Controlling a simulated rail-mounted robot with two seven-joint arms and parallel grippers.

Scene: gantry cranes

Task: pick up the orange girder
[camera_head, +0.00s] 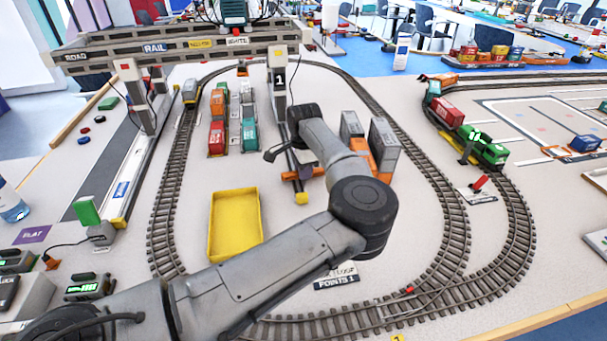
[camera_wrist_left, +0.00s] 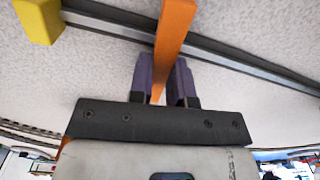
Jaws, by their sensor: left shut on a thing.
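The orange girder (camera_wrist_left: 172,40) runs between the two purple fingers of my left gripper (camera_wrist_left: 162,78) in the left wrist view. The gripper is shut on it. In the head view my left gripper (camera_head: 304,172) is low, near the front end of the crane's right ground rail. Orange ends of the girder (camera_head: 289,176) show on both sides of it. My forearm and wrist hide part of this area. Whether the girder touches the floor or rail cannot be told. My right gripper is not in view.
A yellow tray (camera_head: 212,240) stands left of the gripper. The gantry crane (camera_head: 180,48) spans the back left. Grey containers (camera_head: 383,140) stand close on the right. Coloured wagons (camera_head: 216,140) stand behind the tray. An oval track (camera_head: 452,205) encloses the area.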

